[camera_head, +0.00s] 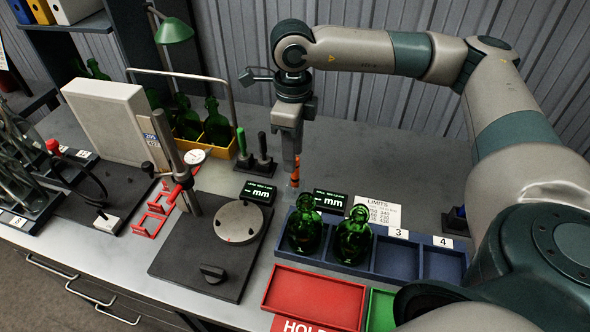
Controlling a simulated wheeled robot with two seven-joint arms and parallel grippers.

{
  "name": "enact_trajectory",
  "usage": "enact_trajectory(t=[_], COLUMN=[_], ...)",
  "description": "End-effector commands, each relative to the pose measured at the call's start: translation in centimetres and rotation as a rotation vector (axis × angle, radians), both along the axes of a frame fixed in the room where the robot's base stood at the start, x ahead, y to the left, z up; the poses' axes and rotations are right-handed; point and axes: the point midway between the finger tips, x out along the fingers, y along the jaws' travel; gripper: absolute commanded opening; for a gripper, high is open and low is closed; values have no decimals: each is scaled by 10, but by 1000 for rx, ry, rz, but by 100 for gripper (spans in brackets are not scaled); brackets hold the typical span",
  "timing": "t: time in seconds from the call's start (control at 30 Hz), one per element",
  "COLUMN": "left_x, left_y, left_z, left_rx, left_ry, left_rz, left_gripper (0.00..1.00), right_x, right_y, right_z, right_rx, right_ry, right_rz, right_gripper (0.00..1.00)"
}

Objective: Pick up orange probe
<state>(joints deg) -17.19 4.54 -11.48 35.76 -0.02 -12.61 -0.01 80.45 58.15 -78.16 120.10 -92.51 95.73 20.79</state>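The orange probe (296,174) shows as a small upright orange piece in the head view, behind the two dark displays. My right gripper (292,165) points straight down, with its fingertips at the probe's upper part and overlapping it. The fingers are seen nearly edge-on, so I cannot tell whether they are closed on the probe. The probe's lower end and any base under it are not clear. A green probe (241,141) and a black probe (262,146) stand upright on dark bases to the left of the gripper. My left gripper is out of view.
Two displays (258,192) (330,201) stand just in front. A blue divided tray (424,258) holds two green bottles (304,230) (352,240). A red tray (314,297) lies nearer. A gauge plate (178,246) is left. The table behind the gripper is clear.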

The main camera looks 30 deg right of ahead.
Motion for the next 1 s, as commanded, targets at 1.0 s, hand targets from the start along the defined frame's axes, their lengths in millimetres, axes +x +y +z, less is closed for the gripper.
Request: enact_trajectory(t=[1.0], left_x=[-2], left_y=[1], left_z=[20], left_rx=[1], left_ry=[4], left_rz=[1], left_gripper=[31], right_x=[-3], right_y=[-3], right_z=[-37], right_rx=[0], right_ry=[0], right_rz=[-1], right_gripper=[0])
